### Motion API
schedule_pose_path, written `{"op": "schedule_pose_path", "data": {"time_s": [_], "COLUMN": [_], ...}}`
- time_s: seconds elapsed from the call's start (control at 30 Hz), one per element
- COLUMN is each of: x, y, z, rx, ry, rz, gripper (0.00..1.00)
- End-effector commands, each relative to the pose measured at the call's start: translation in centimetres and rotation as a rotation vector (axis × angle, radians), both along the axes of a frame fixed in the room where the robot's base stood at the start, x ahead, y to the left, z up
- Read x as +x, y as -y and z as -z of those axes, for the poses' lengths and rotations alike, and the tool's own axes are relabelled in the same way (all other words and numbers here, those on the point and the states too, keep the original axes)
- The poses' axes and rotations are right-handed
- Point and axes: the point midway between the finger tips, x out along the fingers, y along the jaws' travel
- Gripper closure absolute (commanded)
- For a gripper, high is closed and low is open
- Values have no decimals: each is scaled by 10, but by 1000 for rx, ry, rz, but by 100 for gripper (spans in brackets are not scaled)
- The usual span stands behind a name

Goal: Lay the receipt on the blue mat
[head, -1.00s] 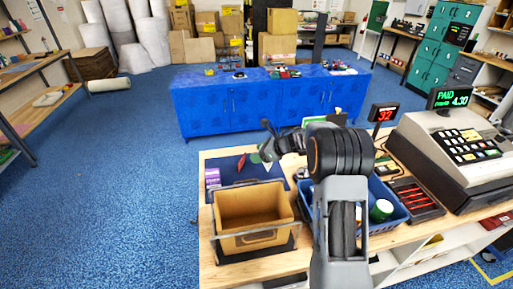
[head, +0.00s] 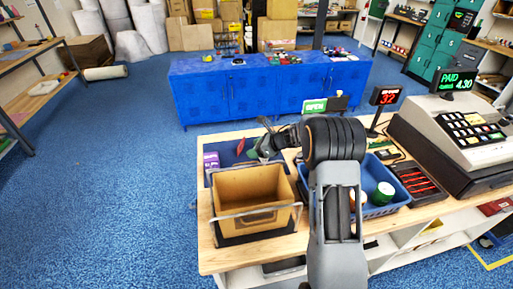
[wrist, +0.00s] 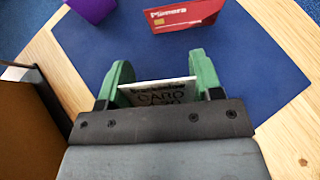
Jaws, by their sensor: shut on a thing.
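My gripper (wrist: 160,88) is shut on a white slip with dark hand-like lettering, the receipt (wrist: 157,92), held between its green fingertips. The blue mat (wrist: 235,75) lies beneath and beyond the fingers in the wrist view. In the head view my gripper (head: 262,152) is over the mat (head: 228,157), behind the brown box. I cannot tell whether the slip touches the mat. The slip's lower part is hidden by the gripper body.
A red card (wrist: 187,15) stands at the mat's far side, near a purple box (wrist: 92,8). A brown box (head: 250,190) in a frame is in front of the mat. A blue basket (head: 402,190) and a cash register (head: 455,125) are to the right.

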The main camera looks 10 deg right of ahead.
Motion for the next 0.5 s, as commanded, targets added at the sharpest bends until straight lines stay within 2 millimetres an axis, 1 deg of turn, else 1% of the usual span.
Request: {"op": "schedule_pose_path", "data": {"time_s": [0.03, 0.07, 0.1, 0.37, 0.5], "x": [0, 0, 0, 0, 0], "y": [0, 0, 0, 0, 0], "z": [0, 0, 0, 0, 0], "rx": [0, 0, 0, 0, 0], "ry": [0, 0, 0, -1, 0], "rz": [0, 0, 0, 1, 1], "gripper": [50, 40, 36, 11, 11]}}
